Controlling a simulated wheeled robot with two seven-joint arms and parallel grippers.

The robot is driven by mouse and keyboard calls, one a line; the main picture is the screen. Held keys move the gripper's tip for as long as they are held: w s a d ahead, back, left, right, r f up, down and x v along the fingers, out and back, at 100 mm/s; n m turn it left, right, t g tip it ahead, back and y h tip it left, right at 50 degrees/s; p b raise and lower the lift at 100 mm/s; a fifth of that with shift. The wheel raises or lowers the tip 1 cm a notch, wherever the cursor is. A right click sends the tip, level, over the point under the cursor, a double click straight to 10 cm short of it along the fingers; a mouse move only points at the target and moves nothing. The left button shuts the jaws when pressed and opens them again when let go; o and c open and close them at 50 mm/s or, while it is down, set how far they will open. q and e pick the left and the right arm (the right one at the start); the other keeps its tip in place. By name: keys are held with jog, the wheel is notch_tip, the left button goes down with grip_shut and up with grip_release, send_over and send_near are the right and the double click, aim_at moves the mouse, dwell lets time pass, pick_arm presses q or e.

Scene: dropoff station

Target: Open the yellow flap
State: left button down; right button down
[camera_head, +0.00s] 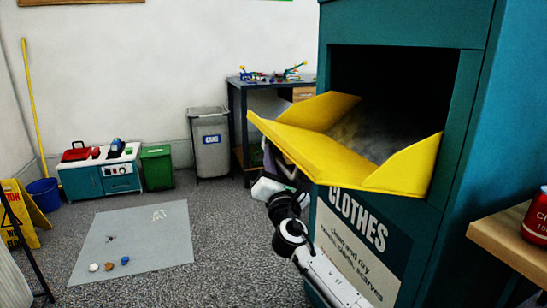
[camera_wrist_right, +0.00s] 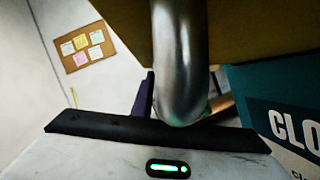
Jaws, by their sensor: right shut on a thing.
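The yellow flap (camera_head: 318,150) of the teal clothes bin (camera_head: 400,212) is tilted outward. The dark opening (camera_head: 405,85) shows above it, with grey contents behind the flap. My right gripper (camera_head: 280,163) is at the front underside of the flap, partly hidden by it. In the right wrist view, a thick curved metal handle (camera_wrist_right: 181,60) comes down from the yellow flap (camera_wrist_right: 255,28) to my jaws. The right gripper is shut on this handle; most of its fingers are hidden. My left gripper is not in view.
A wooden ledge (camera_head: 507,240) with a red can (camera_head: 537,217) is at the right. A dark table (camera_head: 236,105), a grey bin (camera_head: 210,145) and a green bin (camera_head: 157,168) stand at the back. Open floor and a grey mat (camera_head: 150,235) are on the left.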

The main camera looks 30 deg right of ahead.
jog(key=shift+r, duration=0.2)
jog(key=c, duration=1.7)
grip_release()
jog(key=v, duration=1)
jog(key=shift+s+a+f+p, duration=0.1)
jog(key=shift+a+f+p, duration=0.05)
jog(key=shift+p, duration=0.2)
jog(key=shift+s+d+f+b+v, duration=0.1)
jog(key=shift+d+b+v, duration=0.35)
jog(key=shift+v, duration=1.6)
jog(key=shift+s+f+b+v, duration=0.1)
jog(key=shift+b+v, duration=0.65)
jog(key=shift+v, duration=1.25)
jog(key=shift+d+f+b+v, duration=0.1)
jog(key=shift+d+b+v, duration=0.35)
jog(key=shift+v, duration=1.6)
